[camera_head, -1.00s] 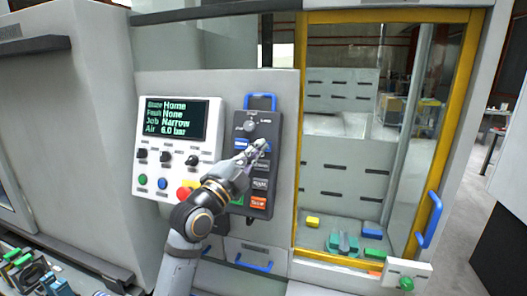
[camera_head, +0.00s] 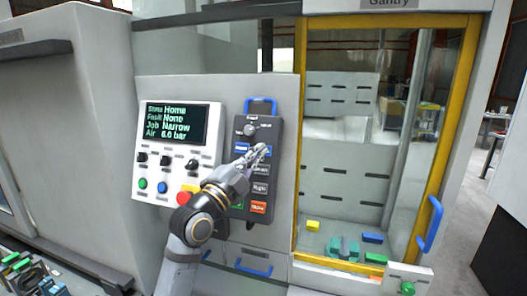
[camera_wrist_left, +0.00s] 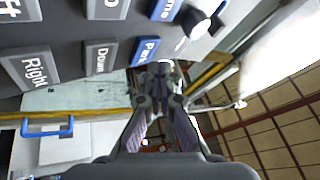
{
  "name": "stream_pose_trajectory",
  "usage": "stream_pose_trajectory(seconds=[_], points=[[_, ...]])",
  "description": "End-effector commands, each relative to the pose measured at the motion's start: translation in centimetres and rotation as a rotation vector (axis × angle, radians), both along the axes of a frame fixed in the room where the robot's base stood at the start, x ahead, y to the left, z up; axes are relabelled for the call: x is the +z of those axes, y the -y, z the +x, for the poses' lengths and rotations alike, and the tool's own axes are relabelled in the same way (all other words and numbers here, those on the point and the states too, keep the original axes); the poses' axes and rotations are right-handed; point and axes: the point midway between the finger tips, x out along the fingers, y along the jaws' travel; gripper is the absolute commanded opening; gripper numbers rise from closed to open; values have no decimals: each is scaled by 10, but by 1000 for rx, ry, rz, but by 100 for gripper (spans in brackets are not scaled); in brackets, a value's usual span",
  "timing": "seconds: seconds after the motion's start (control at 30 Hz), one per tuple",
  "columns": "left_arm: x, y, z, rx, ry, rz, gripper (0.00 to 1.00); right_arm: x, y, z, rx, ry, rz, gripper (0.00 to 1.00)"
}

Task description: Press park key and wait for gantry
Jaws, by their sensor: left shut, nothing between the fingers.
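The dark key pendant (camera_head: 263,128) hangs on the grey machine panel. In the left wrist view the blue Park key (camera_wrist_left: 145,50) is just beyond my left fingertips. In the head view my left gripper (camera_head: 261,151) is shut and empty, over the pendant's upper right keys and hiding part of them. It also shows shut in the left wrist view (camera_wrist_left: 162,72); I cannot tell whether it touches the key. The screen (camera_head: 176,123) reads State Home, Fault None, Job Narrow, Air 6.0 bar. My right gripper is not in view.
A yellow-framed window (camera_head: 299,150) with a blue handle (camera_head: 430,223) is to the right. Behind it lie a yellow block (camera_head: 313,225), blue and green blocks. A red button (camera_head: 184,197) is on the console near my arm. Parts lie at lower left.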

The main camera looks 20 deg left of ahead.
Motion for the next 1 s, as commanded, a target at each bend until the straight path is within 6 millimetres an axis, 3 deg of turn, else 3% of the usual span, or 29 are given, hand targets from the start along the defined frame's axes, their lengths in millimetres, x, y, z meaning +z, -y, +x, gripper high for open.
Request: stream_pose_trajectory(seconds=[1.0], points=[[-3,0,8,0,0,0,0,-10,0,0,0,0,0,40]])
